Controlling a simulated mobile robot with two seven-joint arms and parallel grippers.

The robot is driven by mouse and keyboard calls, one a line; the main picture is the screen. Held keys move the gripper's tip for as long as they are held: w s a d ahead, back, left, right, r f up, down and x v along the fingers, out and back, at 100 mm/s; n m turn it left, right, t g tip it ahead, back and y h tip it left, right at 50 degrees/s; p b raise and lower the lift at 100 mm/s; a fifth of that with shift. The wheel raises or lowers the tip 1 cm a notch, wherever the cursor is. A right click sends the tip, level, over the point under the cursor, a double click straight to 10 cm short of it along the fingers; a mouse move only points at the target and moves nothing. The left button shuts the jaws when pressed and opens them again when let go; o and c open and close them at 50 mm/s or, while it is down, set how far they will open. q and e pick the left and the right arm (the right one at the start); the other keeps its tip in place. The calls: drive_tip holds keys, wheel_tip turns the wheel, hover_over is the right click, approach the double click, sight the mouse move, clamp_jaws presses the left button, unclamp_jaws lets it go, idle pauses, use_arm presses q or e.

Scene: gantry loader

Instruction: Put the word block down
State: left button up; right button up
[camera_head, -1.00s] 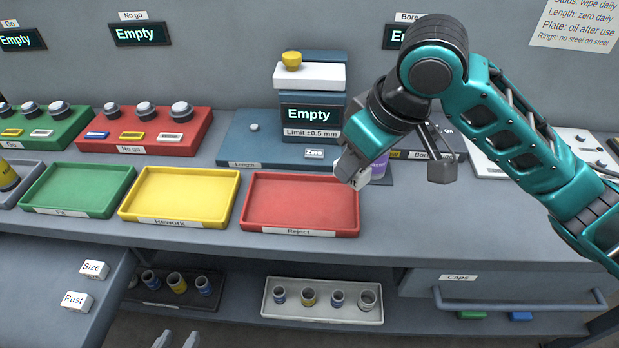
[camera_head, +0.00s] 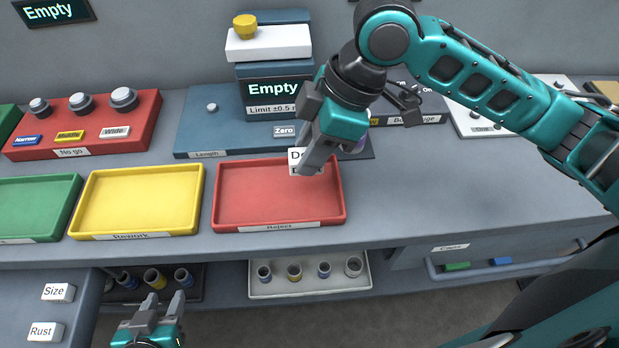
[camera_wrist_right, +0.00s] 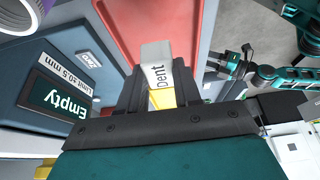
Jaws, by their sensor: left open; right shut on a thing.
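My right gripper (camera_head: 312,162) is shut on a white word block (camera_head: 296,158), held above the back right part of the red Reject tray. In the right wrist view the block (camera_wrist_right: 157,75) reads "Dent" and sits between the two dark fingers. My left gripper (camera_head: 160,304) is open and empty, low at the front, below the bench edge. Two other word blocks, Size (camera_head: 58,292) and Rust (camera_head: 45,331), lie on a grey surface at the lower left.
The red Reject tray (camera_head: 281,226) and yellow Rework tray (camera_head: 134,236) look empty. The length gauge (camera_head: 281,88) stands behind, its display reading "Empty". The bench right of the red tray (camera_head: 420,190) is clear. A shelf tray of rings (camera_head: 310,290) sits below.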

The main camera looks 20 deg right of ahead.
wheel_tip(320, 180, down, 6)
drive_tip(key=shift+f+b, duration=0.1)
drive_tip(key=shift+b, duration=0.5)
drive_tip(key=shift+f, duration=0.2)
drive_tip(key=shift+f, duration=0.15)
drive_tip(key=o, duration=1)
drive_tip(key=shift+o, duration=0.2)
